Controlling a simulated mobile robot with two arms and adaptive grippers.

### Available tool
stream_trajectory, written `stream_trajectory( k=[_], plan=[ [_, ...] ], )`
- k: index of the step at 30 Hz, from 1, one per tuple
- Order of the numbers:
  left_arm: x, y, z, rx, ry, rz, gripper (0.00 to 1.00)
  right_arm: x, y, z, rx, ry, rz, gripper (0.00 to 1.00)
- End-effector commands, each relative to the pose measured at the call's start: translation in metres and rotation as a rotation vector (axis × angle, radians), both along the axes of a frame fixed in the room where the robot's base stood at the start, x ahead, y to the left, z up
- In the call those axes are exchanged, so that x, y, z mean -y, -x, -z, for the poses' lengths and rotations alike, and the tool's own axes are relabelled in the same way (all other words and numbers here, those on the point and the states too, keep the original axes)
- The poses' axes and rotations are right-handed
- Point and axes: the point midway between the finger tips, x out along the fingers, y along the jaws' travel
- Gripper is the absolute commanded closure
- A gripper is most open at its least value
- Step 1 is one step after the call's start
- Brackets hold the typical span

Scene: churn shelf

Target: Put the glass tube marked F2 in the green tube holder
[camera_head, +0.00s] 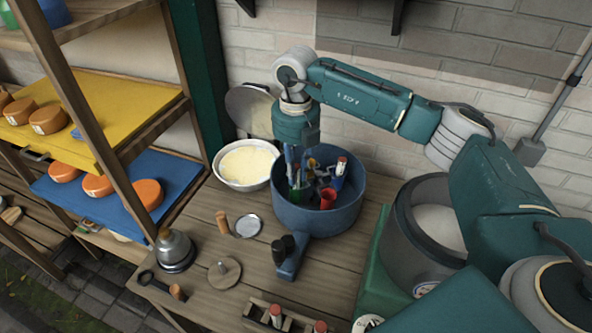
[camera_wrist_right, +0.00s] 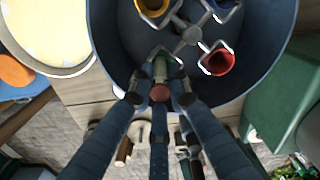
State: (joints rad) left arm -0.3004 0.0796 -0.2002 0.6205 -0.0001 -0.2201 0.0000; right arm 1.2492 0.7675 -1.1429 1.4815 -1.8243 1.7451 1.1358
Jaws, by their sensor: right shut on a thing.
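My right gripper (camera_head: 297,176) reaches straight down into the blue tub. In the right wrist view its fingers (camera_wrist_right: 160,93) are shut around a glass tube with a dull red cap (camera_wrist_right: 160,92). The green tube holder (camera_head: 296,193) is directly below the fingers; a green part also shows just beyond the cap in the wrist view (camera_wrist_right: 160,68). The tube's lower end is hidden, so I cannot tell how deep it sits in the green holder. No F2 mark is readable. My left gripper is not in view.
A rack with red-capped tubes (camera_head: 292,323) is at the front. A metal bell-shaped pot (camera_head: 174,249) stands left.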

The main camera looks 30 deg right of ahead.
Motion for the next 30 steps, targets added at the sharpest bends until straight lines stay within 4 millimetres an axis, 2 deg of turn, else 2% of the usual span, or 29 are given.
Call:
stream_trajectory(
  k=[26,27,29,30],
  plan=[
    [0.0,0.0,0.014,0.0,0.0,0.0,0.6,0.0,0.0,0.02,0.0,0.0,0.0,1.0],
    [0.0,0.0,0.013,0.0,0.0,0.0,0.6,0.0,0.0,0.018,0.0,-0.001,0.0,0.76],
    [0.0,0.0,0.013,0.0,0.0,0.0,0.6,0.0,0.0,0.018,0.0,0.0,0.0,0.64],
    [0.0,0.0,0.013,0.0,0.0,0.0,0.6,0.0,0.0,0.018,0.0,0.0,0.0,0.62]
  ],
)
